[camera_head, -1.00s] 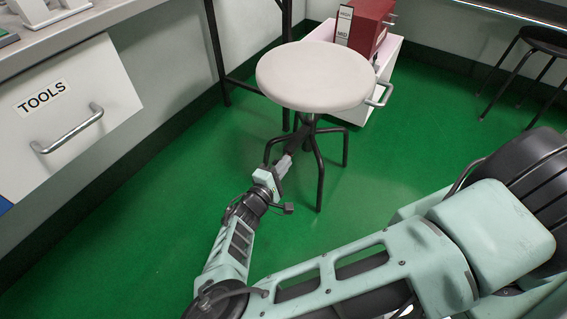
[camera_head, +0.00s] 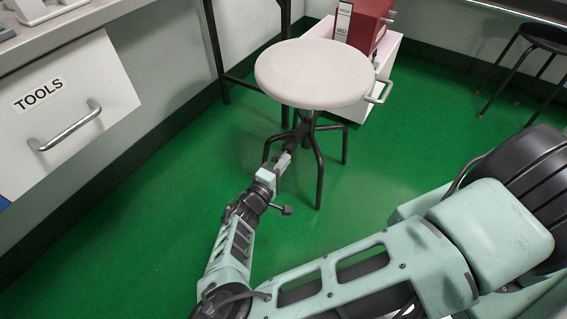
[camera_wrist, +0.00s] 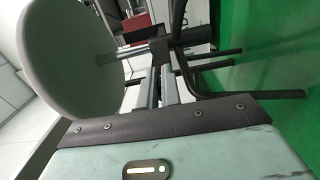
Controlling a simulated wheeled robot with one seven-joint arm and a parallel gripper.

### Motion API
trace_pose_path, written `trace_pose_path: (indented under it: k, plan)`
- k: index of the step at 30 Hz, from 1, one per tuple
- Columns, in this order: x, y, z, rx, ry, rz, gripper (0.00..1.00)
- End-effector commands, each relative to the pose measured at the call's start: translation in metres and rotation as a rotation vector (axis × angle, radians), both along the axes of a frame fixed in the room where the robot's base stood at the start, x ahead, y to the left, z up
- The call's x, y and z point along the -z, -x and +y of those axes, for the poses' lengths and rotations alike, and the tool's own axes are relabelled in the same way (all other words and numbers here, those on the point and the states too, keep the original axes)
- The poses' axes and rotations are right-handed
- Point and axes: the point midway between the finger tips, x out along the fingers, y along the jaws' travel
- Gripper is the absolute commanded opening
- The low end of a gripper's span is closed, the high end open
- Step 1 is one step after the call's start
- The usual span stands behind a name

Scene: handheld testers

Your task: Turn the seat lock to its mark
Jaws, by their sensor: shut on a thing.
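The round stool has a pale seat (camera_head: 312,75) on a dark column with black legs (camera_head: 320,170). In the wrist view the seat (camera_wrist: 65,50) stands at the left, with the metal column (camera_wrist: 148,52) running right from under it. My gripper (camera_head: 293,143) reaches in low under the seat's near edge, at the column. In the wrist view its two fingers (camera_wrist: 161,75) are close together and shut on the seat lock beside the column. The lock is mostly hidden by the fingers. I cannot make out its mark in either view.
A white box or drawer (camera_head: 385,85) with a handle, holding red binders (camera_head: 362,25), stands behind the stool. A dark stool (camera_head: 545,40) is at the far right. A TOOLS drawer (camera_head: 65,110) juts out at left. The green floor (camera_head: 150,200) between is clear.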

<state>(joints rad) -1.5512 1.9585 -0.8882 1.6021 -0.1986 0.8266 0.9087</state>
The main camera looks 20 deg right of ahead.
Motion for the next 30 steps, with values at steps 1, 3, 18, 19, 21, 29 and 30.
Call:
trace_pose_path:
  k: [1,3,18,19,21,29,30]
  plan:
    - [0.001,-0.003,0.007,-0.018,-0.009,0.003,0.0]
    - [0.001,-0.004,0.007,-0.018,-0.009,0.002,0.25]
    - [-0.001,0.009,0.019,-0.01,-0.006,0.002,0.27]
    - [-0.002,0.012,0.023,-0.012,-0.007,0.002,0.27]
    - [-0.002,0.021,0.035,-0.012,-0.007,0.003,0.27]
    - [-0.002,0.057,0.085,-0.014,-0.007,0.003,0.27]
    - [-0.002,0.062,0.093,-0.014,-0.008,0.004,0.27]
